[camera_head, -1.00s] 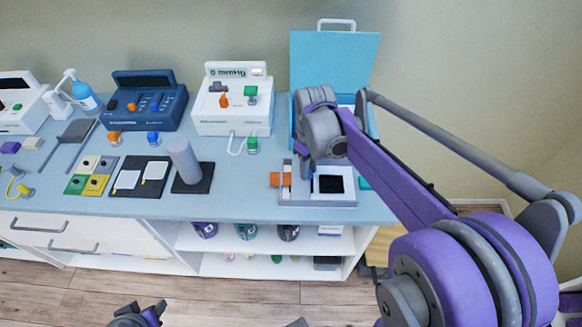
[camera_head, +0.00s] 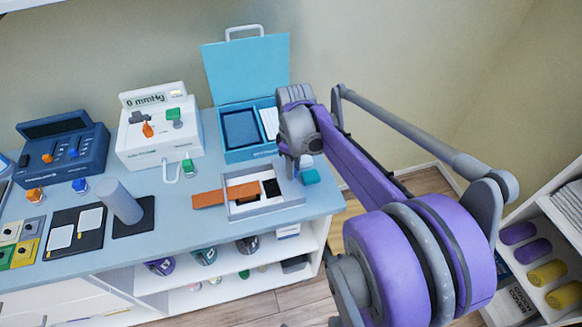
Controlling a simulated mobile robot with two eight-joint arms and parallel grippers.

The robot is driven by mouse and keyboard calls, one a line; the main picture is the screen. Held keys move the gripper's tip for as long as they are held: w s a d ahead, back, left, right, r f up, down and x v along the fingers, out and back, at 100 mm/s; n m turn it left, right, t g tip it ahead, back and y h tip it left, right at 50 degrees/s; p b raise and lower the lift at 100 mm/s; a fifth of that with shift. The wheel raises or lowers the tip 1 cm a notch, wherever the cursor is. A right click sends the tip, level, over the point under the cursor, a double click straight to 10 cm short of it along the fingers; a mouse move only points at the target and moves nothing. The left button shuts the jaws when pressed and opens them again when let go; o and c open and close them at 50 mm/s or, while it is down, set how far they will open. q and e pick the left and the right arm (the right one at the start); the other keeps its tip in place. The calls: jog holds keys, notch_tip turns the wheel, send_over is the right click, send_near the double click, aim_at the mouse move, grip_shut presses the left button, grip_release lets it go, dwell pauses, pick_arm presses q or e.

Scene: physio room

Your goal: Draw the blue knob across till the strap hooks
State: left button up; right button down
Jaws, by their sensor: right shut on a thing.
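A shallow grey tray (camera_head: 262,209) lies near the right end of the blue counter. An orange strap (camera_head: 225,194) lies across its left part and sticks out past its left wall. A black pad (camera_head: 271,188) shows in the tray. A teal block (camera_head: 310,177) sits just past the tray's right end. My right gripper (camera_head: 291,170) points down at the tray's right end, beside the teal block. It is shut on the blue knob, which the fingers and wrist hide. I cannot see whether the strap is hooked. My left gripper is out of view.
An open teal case (camera_head: 245,147) stands behind the tray. A white gauge box (camera_head: 158,145) and a dark blue box (camera_head: 62,155) stand to the left. A grey cylinder (camera_head: 119,201) stands upright left of the tray. Shelves (camera_head: 545,215) stand at the far right.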

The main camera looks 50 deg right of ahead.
jog(key=c, duration=1)
grip_release()
jog(key=shift+s+d, duration=0.1)
jog(key=shift+d, duration=0.1)
jog(key=o, duration=0.3)
notch_tip(320, 180, up, 11)
jog(key=shift+f+p, duration=0.1)
jog(key=shift+p, duration=0.3)
